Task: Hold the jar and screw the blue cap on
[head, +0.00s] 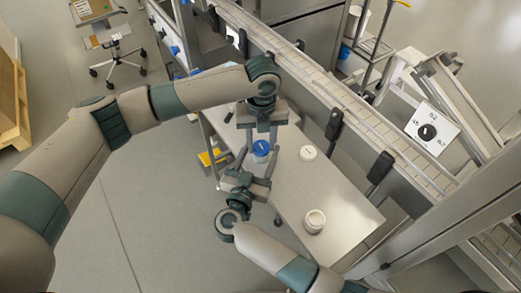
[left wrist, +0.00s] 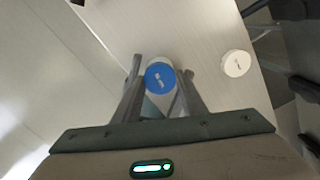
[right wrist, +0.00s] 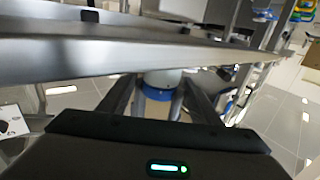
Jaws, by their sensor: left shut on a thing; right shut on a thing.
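The jar (head: 259,159) is white with a blue cap (head: 261,147) on its top, between my two grippers above the table. In the right wrist view the blue band (right wrist: 158,93) sits between those fingers, next to the white jar body (right wrist: 162,77). Exact finger contact and cap seating are hard to make out.
A metal table (head: 338,195) lies below. A small white round piece (head: 308,152) and a white container (head: 315,220) stand on it, to the right. A railed conveyor (head: 330,80) runs behind. A yellow item (head: 211,157) is at the table's left.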

